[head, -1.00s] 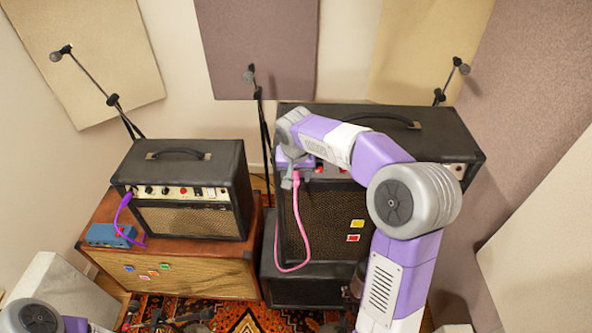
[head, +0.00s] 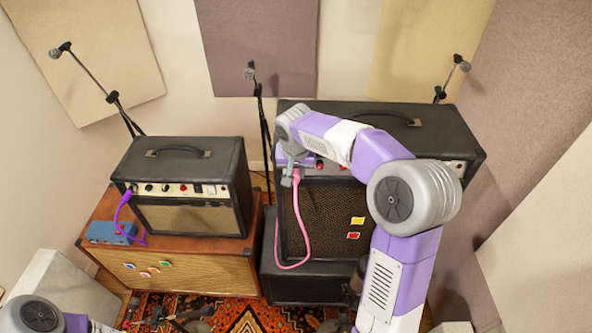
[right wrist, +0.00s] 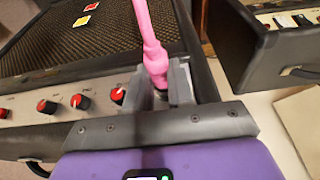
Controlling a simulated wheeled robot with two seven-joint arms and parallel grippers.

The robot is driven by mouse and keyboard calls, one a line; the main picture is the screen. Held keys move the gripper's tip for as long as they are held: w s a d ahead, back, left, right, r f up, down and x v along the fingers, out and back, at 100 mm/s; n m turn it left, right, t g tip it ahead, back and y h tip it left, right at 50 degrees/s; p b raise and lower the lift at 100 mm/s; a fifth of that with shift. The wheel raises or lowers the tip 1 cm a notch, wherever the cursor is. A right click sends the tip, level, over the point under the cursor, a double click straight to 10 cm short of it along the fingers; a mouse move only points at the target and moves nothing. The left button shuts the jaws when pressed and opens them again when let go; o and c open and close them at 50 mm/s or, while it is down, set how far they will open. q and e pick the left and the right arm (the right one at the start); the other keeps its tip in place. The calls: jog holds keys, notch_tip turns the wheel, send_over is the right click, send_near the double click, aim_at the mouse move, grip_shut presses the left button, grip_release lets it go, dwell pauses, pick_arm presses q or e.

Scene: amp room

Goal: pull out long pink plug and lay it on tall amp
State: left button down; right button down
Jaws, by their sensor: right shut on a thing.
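The long pink plug (right wrist: 156,60) is between the fingers of my right gripper (right wrist: 164,88), which is shut on it at the control panel of the tall amp (head: 325,215). In the head view my right gripper (head: 290,178) is at the panel's left end. The pink cable (head: 303,230) hangs from it down the amp's front and curves back left. The fingers hide the plug's tip, so I cannot tell whether it is in the jack. The tall amp's top has a handle and is partly behind my right arm. My left gripper is out of view.
A smaller amp (head: 190,218) with a purple plug (head: 125,197) stands on a brown cabinet (head: 185,272) at left, beside a blue box (head: 110,233). Red knobs (right wrist: 82,101) line the panel near my right gripper. Microphone stands (head: 262,120) rise behind the amps.

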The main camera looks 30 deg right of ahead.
aim_at(296, 184)
dwell(0.4)
jog(key=shift+s+a+r+b, duration=0.15)
jog(key=shift+s+a+b, duration=0.45)
jog(key=shift+s, duration=0.25)
jog(key=shift+s+a+r+b, duration=0.1)
jog(key=shift+s+a+b, duration=0.15)
jog(key=shift+s, duration=0.25)
jog(key=shift+s+a+r+b, duration=0.1)
jog(key=shift+s+a+b, duration=0.15)
jog(key=shift+s, duration=0.2)
jog(key=s+a+f+n+b, duration=0.2)
jog(key=a+f, duration=0.1)
jog(key=f, duration=0.6)
jog(key=s+a+f+n+y+b, duration=0.1)
jog(key=s+a+f+n+b, duration=0.1)
jog(key=f, duration=0.7)
jog(key=s+a+f+n+b, duration=0.2)
jog(key=a+f, duration=0.4)
jog(key=f, duration=0.3)
jog(key=shift+f+t+y+b, duration=0.2)
jog(key=shift+t+y+b, duration=0.1)
jog(key=shift+b, duration=0.45)
